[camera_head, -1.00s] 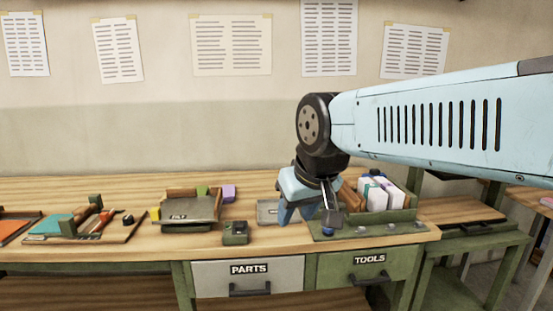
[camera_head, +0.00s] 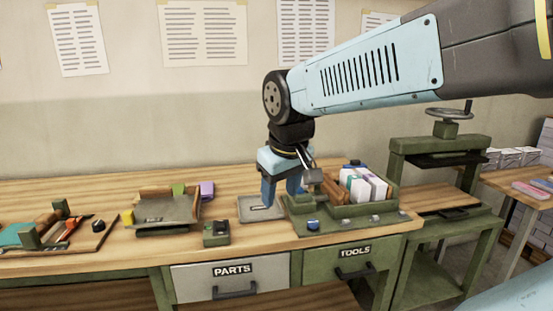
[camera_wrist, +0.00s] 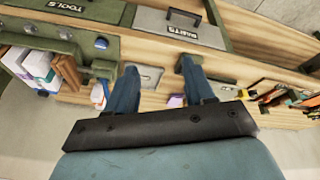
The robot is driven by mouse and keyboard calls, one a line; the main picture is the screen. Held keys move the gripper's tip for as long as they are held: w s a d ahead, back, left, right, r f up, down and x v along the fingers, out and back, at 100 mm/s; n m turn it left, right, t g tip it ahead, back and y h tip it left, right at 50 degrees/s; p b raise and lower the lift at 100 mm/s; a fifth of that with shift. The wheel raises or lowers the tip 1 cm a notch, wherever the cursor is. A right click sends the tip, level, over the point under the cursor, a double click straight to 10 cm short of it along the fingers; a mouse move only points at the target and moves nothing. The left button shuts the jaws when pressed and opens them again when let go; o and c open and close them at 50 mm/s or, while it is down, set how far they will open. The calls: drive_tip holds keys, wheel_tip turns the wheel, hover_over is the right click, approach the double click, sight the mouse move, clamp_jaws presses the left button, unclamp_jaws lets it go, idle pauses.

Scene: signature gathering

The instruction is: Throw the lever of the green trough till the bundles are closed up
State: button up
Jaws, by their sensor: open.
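The green trough (camera_head: 385,220) stands at the right end of the bench. White bundles with coloured bands (camera_head: 365,187) sit in it beside a brown wooden block (camera_head: 331,189). The trough also shows at upper left in the wrist view (camera_wrist: 97,66), with the bundles (camera_wrist: 38,62) at the left edge. My gripper (camera_head: 282,198) is open and points down just left of the bundles, over the trough's left end and the grey plate. In the wrist view its fingers (camera_wrist: 160,67) are apart with nothing gripped. I cannot clearly make out the lever; my gripper hides part of that area.
A flat grey plate (camera_head: 247,208) lies left of the trough. A small green box (camera_head: 216,232) and a grey tray (camera_head: 166,214) stand further left. A green press (camera_head: 440,152) stands to the right. Drawers marked PARTS (camera_head: 230,283) and TOOLS (camera_head: 356,263) are below.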

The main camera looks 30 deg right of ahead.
drive_tip(key=w+d+f+n+g+h, duration=0.2)
drive_tip(key=w+d+n+g+h, duration=0.15)
drive_tip(key=w, duration=0.55)
drive_tip(key=w+d+f+n+g+h, duration=0.2)
drive_tip(key=w+n+h, duration=0.15)
drive_tip(key=w, duration=0.45)
drive_tip(key=w+d+f+n+g+h, duration=0.2)
drive_tip(key=w+d+n+g+h, duration=0.15)
drive_tip(key=w, duration=0.55)
drive_tip(key=w+a+n+h, duration=0.35)
drive_tip(key=w+h, duration=0.25)
drive_tip(key=w, duration=0.2)
drive_tip(key=shift+m, duration=0.5)
drive_tip(key=x, duration=1.3)
drive_tip(key=shift+c, duration=0.3)
drive_tip(key=shift+r, duration=0.1)
clamp_jaws()
